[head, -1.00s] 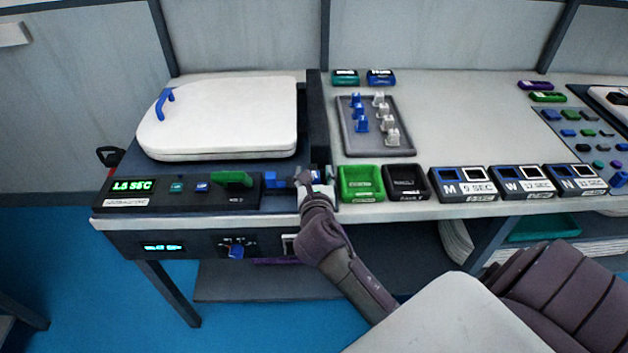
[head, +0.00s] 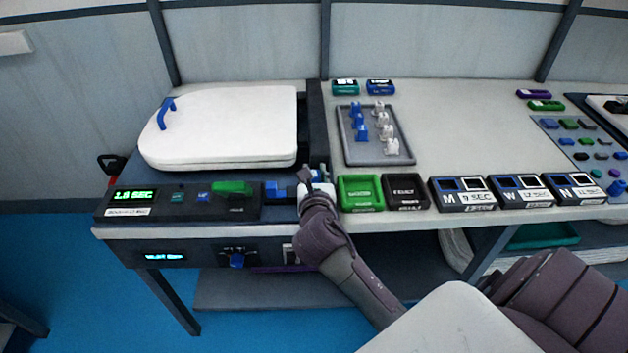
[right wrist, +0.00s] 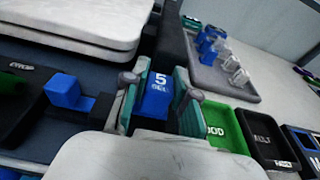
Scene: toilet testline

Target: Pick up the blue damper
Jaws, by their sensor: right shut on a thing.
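A blue damper block (right wrist: 157,98) marked "5" and what looks like "SEC" sits between the teal-padded fingers of my right gripper (right wrist: 157,100) in the right wrist view. The fingers are shut on its two sides. In the head view my right gripper (head: 317,180) is at the right end of the black test fixture, and its own hand mostly hides the held block. Another blue block (right wrist: 65,92) stands in the fixture to the left of the gripper; it also shows in the head view (head: 271,190). My left gripper is out of view.
The black control panel (head: 170,212) with a green lever (head: 232,187) lies left, below a white toilet lid (head: 220,125). A grey tray (head: 374,156) holds blue and white dampers. Green (head: 360,203) and black (head: 405,205) bins stand close to the gripper's right. Labelled timer boxes (head: 463,202) follow.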

